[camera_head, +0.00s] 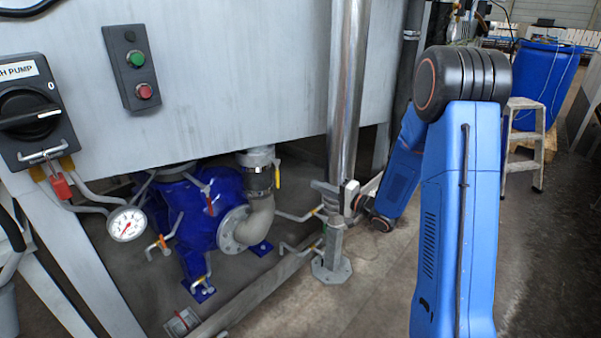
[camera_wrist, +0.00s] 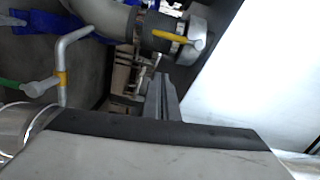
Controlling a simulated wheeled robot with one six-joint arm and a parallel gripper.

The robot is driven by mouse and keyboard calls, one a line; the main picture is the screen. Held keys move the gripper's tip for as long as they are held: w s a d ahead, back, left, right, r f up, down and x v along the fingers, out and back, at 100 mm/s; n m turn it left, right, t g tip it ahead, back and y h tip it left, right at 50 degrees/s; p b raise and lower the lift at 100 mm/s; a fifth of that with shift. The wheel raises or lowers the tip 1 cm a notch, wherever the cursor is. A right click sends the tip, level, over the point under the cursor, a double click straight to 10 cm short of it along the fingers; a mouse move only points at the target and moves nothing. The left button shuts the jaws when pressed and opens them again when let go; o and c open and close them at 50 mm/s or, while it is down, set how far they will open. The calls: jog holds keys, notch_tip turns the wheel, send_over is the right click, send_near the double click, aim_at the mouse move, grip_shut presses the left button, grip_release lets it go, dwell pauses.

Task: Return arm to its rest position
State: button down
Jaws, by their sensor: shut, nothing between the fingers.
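My gripper (camera_head: 322,189) is in the middle of the head view, in front of the lower part of the upright steel pipe (camera_head: 347,80). It points left toward the pump's pipework. In the wrist view my gripper (camera_wrist: 161,88) shows its two grey fingers close together with nothing between them. My blue arm (camera_head: 458,210) is bent, with its elbow high at the right and its forearm reaching down and left. Part of the wrist is hidden behind my arm links.
A blue pump (camera_head: 215,205) with a grey elbow pipe (camera_head: 255,215) and several small valves stands under the metal tank (camera_head: 240,70). A pressure gauge (camera_head: 127,223) is at left. A short post (camera_head: 332,250) stands below my gripper. A blue barrel (camera_head: 543,80) and stepladder (camera_head: 540,130) are behind.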

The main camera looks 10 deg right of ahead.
jog(key=s+d+r+n+g+h, duration=0.2)
jog(key=s+d+r+n+h, duration=0.2)
jog(key=s+d+r+h, duration=0.55)
jog(key=s+a+n+g+h, duration=0.1)
jog(key=s+a+n+g, duration=0.1)
jog(key=s, duration=1.5)
jog(key=s+a+n+g, duration=0.3)
jog(key=s+a+g, duration=0.1)
jog(key=s, duration=1.4)
jog(key=shift+r+g+h, duration=0.35)
jog(key=shift+r+g, duration=0.1)
jog(key=shift+g, duration=0.05)
jog(key=shift+s, duration=0.1)
